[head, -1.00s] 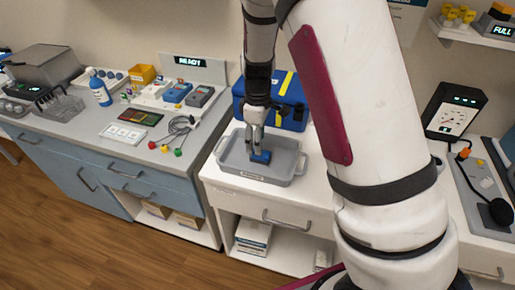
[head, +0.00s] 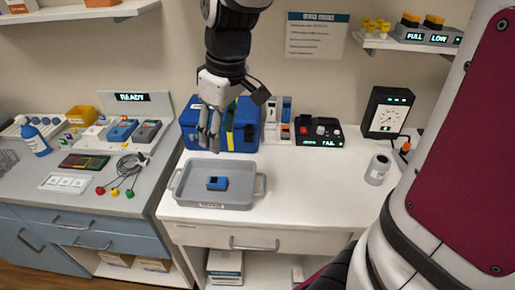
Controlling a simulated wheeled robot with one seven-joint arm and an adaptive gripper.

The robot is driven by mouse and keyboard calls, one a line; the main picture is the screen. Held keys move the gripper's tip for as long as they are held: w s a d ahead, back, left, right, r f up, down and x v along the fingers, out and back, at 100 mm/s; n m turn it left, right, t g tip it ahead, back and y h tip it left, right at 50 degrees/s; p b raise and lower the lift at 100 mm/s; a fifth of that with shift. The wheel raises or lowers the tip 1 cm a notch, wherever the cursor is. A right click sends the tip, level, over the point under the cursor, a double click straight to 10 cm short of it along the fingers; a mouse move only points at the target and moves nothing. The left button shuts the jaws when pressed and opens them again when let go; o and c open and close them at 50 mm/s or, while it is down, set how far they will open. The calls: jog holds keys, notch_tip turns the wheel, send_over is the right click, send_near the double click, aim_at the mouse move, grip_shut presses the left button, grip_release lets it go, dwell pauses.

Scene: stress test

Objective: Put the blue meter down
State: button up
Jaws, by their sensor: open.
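The blue meter (head: 217,183) lies in the grey tray (head: 188,197) on the white counter, a little right of the tray's middle. It is a small blue block with a dark face. My gripper (head: 209,144) is open and empty above the back of the tray, apart from the meter. Its fingers point down in front of the blue case.
The blue case (head: 188,124) stands behind the tray. The counter between the tray and the cylinder is clear.

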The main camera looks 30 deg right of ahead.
jog(key=s+r+m+t, duration=0.1)
jog(key=s+r+m, duration=0.1)
jog(key=s, duration=0.6)
jog(key=s+r+m+t+h, duration=0.1)
jog(key=s+m, duration=0.3)
jog(key=s, duration=0.4)
jog(key=shift+d+r+t, duration=0.45)
jog(key=shift+r+t, duration=0.05)
jog(key=shift+r, duration=0.3)
